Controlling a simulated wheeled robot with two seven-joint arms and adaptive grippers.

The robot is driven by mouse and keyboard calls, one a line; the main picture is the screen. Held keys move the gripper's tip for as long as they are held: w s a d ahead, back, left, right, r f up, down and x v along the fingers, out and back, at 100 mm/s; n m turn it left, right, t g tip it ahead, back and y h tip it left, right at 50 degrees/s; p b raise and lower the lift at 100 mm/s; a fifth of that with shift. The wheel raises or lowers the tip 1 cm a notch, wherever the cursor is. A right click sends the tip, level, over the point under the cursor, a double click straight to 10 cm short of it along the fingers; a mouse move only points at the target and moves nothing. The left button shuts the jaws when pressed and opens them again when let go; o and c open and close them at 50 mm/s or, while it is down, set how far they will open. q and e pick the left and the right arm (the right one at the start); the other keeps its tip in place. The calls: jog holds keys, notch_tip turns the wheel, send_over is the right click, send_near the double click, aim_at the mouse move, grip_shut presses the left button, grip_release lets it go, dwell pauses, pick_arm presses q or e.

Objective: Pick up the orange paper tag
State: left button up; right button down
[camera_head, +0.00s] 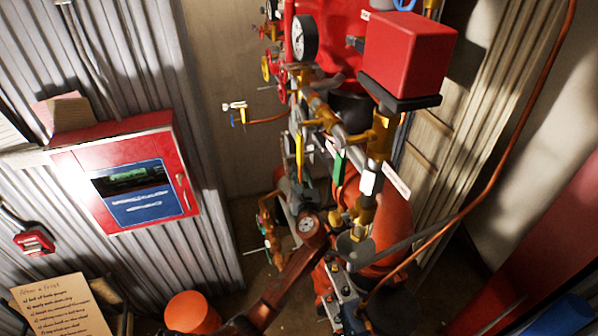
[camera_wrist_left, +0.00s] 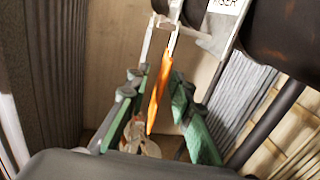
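The orange paper tag (camera_wrist_left: 159,92) hangs as a narrow strip from a pale clip below a dark pipe in the left wrist view. In the head view it shows as a small yellow-orange strip (camera_head: 299,156) among the riser's valves. My left gripper (camera_wrist_left: 160,84) is open, with one green-padded finger on each side of the tag and gaps visible between. In the head view my left arm comes up from the bottom, and the gripper (camera_head: 319,168) is partly hidden among the pipes. My right gripper is not in view.
The riser's pipes, brass valves and pressure gauge (camera_head: 304,37) crowd around the gripper. A red box (camera_head: 408,53) stands above right. A red wall panel (camera_head: 130,175) hangs at left. A handwritten board (camera_head: 62,308) and an orange-red rounded object (camera_head: 192,312) are at lower left.

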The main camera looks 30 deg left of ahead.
pick_arm(q)
grip_shut()
jog(key=shift+r, duration=0.65)
jog(key=s+a, duration=1.1)
jog(key=s, duration=0.2)
jog(key=shift+s+a, duration=0.35)
jog(key=shift+s, duration=0.05)
